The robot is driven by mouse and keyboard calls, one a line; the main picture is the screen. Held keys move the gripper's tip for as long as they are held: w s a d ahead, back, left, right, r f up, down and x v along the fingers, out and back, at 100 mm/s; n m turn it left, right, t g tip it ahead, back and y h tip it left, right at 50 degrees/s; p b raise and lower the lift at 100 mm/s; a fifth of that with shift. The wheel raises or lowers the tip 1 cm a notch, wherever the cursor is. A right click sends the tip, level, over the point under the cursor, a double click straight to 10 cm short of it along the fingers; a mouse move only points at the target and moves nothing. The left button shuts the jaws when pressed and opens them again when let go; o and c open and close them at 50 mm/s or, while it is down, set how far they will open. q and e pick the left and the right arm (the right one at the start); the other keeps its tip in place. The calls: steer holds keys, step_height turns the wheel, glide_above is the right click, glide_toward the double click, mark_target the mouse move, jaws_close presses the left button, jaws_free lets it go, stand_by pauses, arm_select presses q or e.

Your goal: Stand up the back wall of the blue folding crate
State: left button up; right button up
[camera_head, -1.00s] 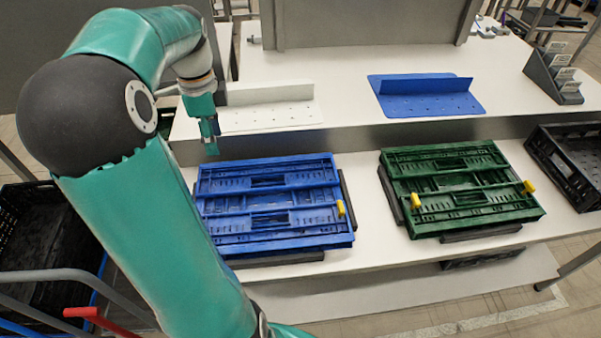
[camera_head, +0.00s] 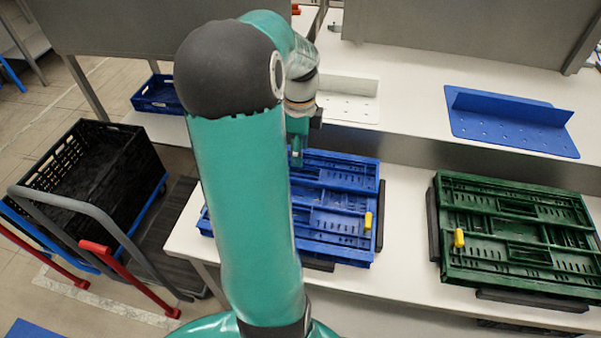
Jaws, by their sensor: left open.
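The blue folding crate (camera_head: 335,215) lies folded flat on the white table, with a yellow latch (camera_head: 368,221) at its right side. My left arm covers its left part. My left gripper (camera_head: 296,158) is open and points down over the crate's far edge, near the back wall. Whether it touches the crate, I cannot tell. My right gripper is not in view.
A folded green crate (camera_head: 515,232) lies to the right on the white table (camera_head: 405,262). A raised shelf behind holds a white bracket (camera_head: 350,100) and a blue bracket (camera_head: 510,118). A black crate (camera_head: 90,178) on a cart stands at left.

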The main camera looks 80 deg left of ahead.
mark_target(300, 177)
arm_select(q)
step_height(300, 177, down, 9)
steer(key=shift+r, duration=0.1)
stand_by(0.3)
jaws_close()
